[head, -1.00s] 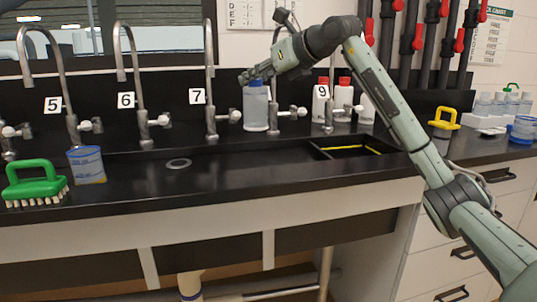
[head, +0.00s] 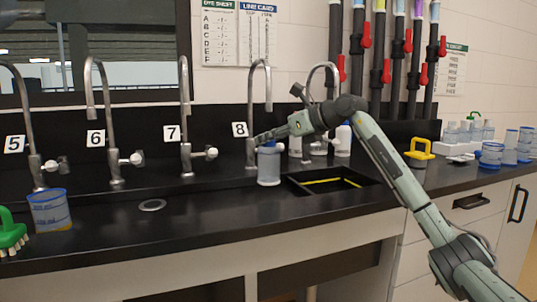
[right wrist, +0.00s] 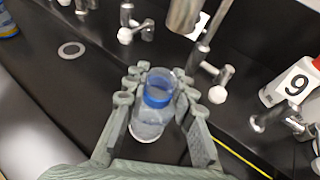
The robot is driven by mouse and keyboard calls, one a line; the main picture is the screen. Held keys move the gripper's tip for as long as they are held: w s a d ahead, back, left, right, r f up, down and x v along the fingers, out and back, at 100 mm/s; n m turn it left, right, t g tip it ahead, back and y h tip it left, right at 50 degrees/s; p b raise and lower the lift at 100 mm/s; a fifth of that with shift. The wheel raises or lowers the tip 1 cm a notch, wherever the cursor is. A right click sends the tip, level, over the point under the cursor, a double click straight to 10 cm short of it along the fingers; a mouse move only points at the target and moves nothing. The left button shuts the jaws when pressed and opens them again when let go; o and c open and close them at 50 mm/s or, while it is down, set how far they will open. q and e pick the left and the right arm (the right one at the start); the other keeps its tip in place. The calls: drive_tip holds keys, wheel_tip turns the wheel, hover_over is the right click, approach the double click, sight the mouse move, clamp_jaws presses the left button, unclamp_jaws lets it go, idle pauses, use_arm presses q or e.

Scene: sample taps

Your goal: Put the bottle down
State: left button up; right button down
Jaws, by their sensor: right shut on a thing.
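The bottle (head: 269,166) is clear and bluish with a blue cap, and stands upright just right of the tap labelled 8. In the right wrist view the bottle (right wrist: 148,124) is between the two fingers of my right gripper (right wrist: 159,88), which is shut on it near the cap. In the head view my right gripper (head: 266,138) reaches the bottle's top from the right. The bottle's base is at or close to the black counter (head: 215,205); I cannot tell whether it touches. My left gripper is not in view.
Taps with labels 5 to 8 line the back. A sink basin (head: 328,181) with a yellow strip opens right of the bottle. White bottles (head: 343,141) stand behind it. A blue-banded beaker (head: 50,210) and a green brush (head: 11,236) are at left. The counter's front is clear.

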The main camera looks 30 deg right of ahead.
sight(268, 153)
wheel_tip(268, 153, down, 4)
drive_tip(key=shift+r, duration=0.1)
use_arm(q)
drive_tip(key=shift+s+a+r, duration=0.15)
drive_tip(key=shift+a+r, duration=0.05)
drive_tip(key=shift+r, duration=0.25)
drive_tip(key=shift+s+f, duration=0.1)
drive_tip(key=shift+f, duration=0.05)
use_arm(e)
drive_tip(key=c, duration=1.7)
unclamp_jaws()
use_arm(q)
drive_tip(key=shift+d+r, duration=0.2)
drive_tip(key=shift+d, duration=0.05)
use_arm(e)
drive_tip(key=o, duration=0.4)
drive_tip(key=shift+o, duration=0.2)
